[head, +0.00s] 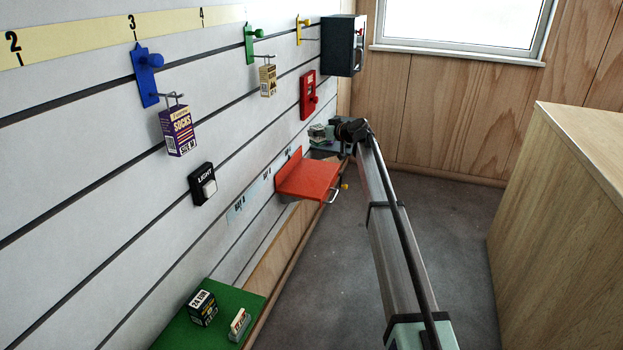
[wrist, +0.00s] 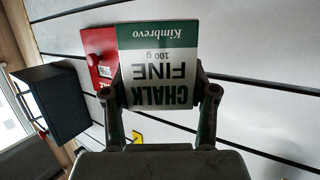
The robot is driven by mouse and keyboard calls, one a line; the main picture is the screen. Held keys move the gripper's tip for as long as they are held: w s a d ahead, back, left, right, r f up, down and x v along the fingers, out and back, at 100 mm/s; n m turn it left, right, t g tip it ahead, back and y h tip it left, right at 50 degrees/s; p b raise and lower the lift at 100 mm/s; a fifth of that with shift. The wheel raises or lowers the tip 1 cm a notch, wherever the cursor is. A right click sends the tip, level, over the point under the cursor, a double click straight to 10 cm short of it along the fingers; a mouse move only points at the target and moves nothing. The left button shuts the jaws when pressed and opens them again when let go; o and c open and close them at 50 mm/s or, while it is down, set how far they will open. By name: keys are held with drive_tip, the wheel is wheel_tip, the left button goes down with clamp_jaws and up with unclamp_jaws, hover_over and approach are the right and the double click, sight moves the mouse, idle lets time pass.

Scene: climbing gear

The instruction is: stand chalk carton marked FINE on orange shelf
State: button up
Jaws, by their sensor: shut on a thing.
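The chalk carton (wrist: 157,45), white with a green band and marked FINE, is held between the two fingers of my gripper (wrist: 160,92). Its lettering appears upside down in the wrist view. In the head view my gripper (head: 334,132) is small and far off, near the slatted wall, and the carton's details are hard to make out there. The orange shelf (head: 309,178) is fixed to the wall, nearer to the head camera than my gripper and lower in the picture. Its top looks bare.
A wire hook with a yellow knob (head: 344,186) juts out by the orange shelf. A green shelf (head: 240,290) with two small boxes is at lower left. A red panel (head: 309,95) and a dark box (head: 340,45) are on the wall. A wooden cabinet (head: 560,190) stands right.

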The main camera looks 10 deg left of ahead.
drive_tip(key=w+a+r+n+g+y, duration=0.1)
drive_tip(key=w+a, duration=0.2)
drive_tip(key=b, duration=0.1)
hover_over(311, 180)
drive_tip(key=shift+n, duration=0.3)
wheel_tip(311, 180, down, 20)
drive_tip(key=shift+r, duration=0.15)
drive_tip(key=shift+s, duration=0.1)
drive_tip(key=o, duration=1.4)
drive_tip(key=shift+c, duration=0.2)
